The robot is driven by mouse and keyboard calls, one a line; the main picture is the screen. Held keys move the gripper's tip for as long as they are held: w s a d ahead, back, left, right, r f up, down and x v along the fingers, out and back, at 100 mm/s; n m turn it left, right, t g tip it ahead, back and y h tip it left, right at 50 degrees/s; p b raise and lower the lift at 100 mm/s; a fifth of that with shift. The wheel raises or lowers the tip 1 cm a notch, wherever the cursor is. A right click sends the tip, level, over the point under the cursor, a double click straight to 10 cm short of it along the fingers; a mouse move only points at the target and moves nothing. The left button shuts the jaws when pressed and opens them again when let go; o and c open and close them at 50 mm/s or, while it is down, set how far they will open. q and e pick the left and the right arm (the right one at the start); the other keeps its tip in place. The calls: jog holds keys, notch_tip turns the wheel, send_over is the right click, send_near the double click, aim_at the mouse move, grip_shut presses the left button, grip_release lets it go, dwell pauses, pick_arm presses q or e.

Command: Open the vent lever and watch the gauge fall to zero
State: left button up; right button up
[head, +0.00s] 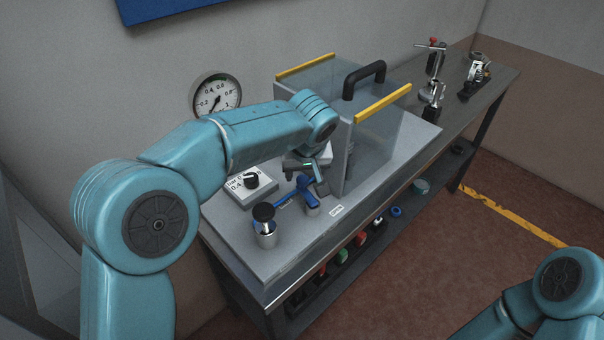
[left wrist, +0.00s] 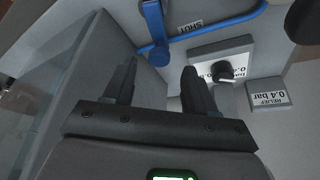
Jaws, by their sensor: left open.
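The round white pressure gauge (head: 217,93) hangs on the wall behind the bench; its needle is too small to read surely. The blue vent lever (head: 307,188) stands on the bench plate in front of the clear box, beside a blue line. In the left wrist view the lever (left wrist: 154,28) hangs at the top, with a SHUT label beside it. My left gripper (head: 318,177) is open and empty near the lever; its fingers (left wrist: 157,85) are apart from it. My right gripper is out of view; only part of that arm shows.
A clear box with a black handle (head: 364,78) stands just right of my left gripper. A RELIEF label (left wrist: 267,93) shows. Clamps stand at the far bench end.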

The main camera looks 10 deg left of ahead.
aim_at(303, 178)
pick_arm(q)
jog(key=x, duration=0.3)
jog(key=shift+w+f, duration=0.15)
jog(key=shift+f, duration=0.1)
jog(key=c, duration=1)
jog(key=shift+c, duration=0.2)
